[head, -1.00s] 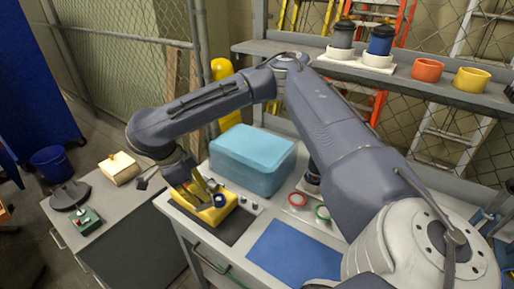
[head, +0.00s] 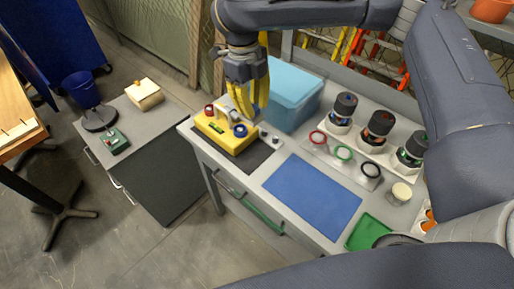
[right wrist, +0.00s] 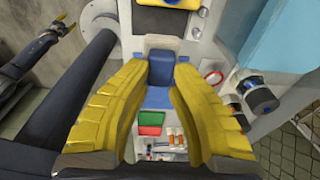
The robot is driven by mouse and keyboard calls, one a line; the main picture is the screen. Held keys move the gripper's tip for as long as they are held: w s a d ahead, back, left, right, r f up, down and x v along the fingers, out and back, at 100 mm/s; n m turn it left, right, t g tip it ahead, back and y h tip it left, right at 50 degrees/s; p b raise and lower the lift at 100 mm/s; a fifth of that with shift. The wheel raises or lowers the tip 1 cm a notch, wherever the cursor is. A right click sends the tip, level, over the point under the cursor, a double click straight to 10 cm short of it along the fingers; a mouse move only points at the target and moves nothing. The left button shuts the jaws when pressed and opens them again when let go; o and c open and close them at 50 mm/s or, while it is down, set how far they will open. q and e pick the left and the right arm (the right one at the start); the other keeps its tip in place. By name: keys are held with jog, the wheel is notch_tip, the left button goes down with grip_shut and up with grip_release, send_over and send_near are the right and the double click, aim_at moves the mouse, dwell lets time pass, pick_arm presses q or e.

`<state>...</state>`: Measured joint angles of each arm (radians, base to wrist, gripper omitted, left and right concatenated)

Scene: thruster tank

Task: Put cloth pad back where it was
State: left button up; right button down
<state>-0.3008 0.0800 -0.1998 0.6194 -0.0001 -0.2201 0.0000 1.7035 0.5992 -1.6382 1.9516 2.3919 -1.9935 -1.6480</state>
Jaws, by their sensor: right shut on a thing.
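My right gripper (head: 247,104) points down, with its yellow fingers just above and behind the yellow block (head: 226,134). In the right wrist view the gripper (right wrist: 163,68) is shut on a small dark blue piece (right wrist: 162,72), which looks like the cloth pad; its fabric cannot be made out. A pale grey part shows just beyond the piece. The head view does not show the piece clearly. In the right wrist view, what looks like my left gripper (right wrist: 67,22) is small at the upper left, and its jaws are unclear.
The yellow block stands on a dark mat (head: 262,158). A blue box (head: 292,95) is close behind and right of the gripper. A blue mat (head: 312,195) lies clear. Coloured rings (head: 343,153) and dark-topped cylinders (head: 378,128) stand right. A grey cabinet (head: 165,150) is left.

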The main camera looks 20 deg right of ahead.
notch_tip(320, 180, down, 17)
jog(key=shift+r, duration=0.1)
dwell(0.6)
jog(key=c, duration=1.3)
grip_release()
jog(key=shift+o, duration=0.2)
jog(key=r, duration=0.8)
jog(key=w+a+r, duration=0.1)
jog(key=r, duration=0.3)
